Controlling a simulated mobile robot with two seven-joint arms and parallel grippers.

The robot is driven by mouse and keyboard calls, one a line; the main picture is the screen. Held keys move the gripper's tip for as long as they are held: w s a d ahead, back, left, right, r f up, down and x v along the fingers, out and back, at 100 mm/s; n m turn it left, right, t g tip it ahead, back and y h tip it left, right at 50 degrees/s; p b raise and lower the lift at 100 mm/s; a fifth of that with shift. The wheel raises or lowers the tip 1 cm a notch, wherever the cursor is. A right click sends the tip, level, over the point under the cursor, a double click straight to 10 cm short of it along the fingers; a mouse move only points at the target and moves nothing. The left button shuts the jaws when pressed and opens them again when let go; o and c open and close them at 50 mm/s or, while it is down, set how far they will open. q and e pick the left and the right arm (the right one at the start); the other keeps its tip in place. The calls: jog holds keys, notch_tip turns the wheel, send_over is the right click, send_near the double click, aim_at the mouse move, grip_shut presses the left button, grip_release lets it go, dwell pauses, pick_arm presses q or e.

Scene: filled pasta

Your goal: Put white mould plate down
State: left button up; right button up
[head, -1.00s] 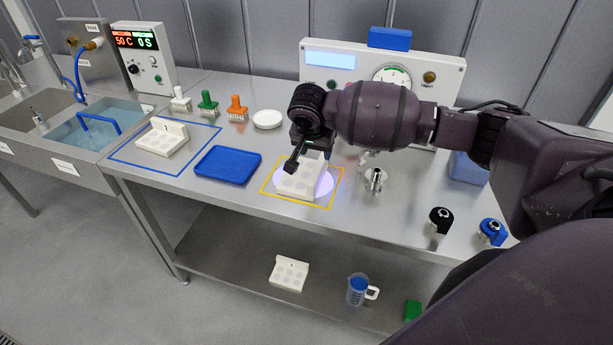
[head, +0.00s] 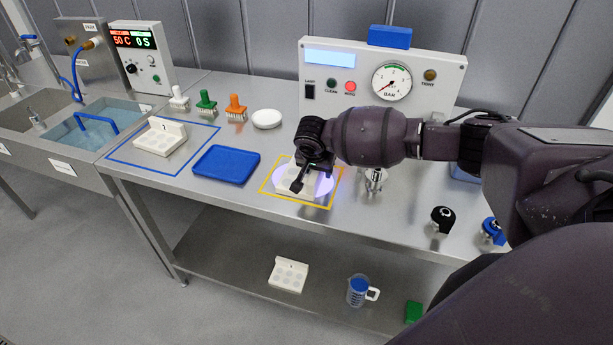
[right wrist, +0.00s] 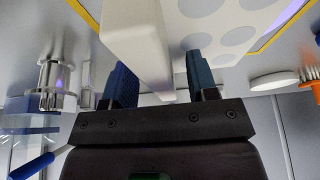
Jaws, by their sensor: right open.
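The white mould plate (head: 312,187) has round recesses and lies inside the yellow outlined square (head: 330,203), on a glowing round light patch. My right gripper (head: 311,179) is low over its back part and hides some of it. In the right wrist view the plate (right wrist: 215,22) shows with its thick white raised edge between my two blue fingers (right wrist: 160,82). The fingers are open, with a gap visible beside the edge. My left gripper is not in view.
Left of the square are a blue tray (head: 227,178) and another white mould plate (head: 160,150) in a blue outline (head: 126,166). A white disc (head: 267,125) lies behind. A metal fitting (head: 375,184) stands close on the right. A gauge panel (head: 445,72) is behind.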

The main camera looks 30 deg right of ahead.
jog(key=c, duration=1)
notch_tip(320, 180, up, 20)
jog(key=p, duration=0.1)
jog(key=shift+p, duration=0.3)
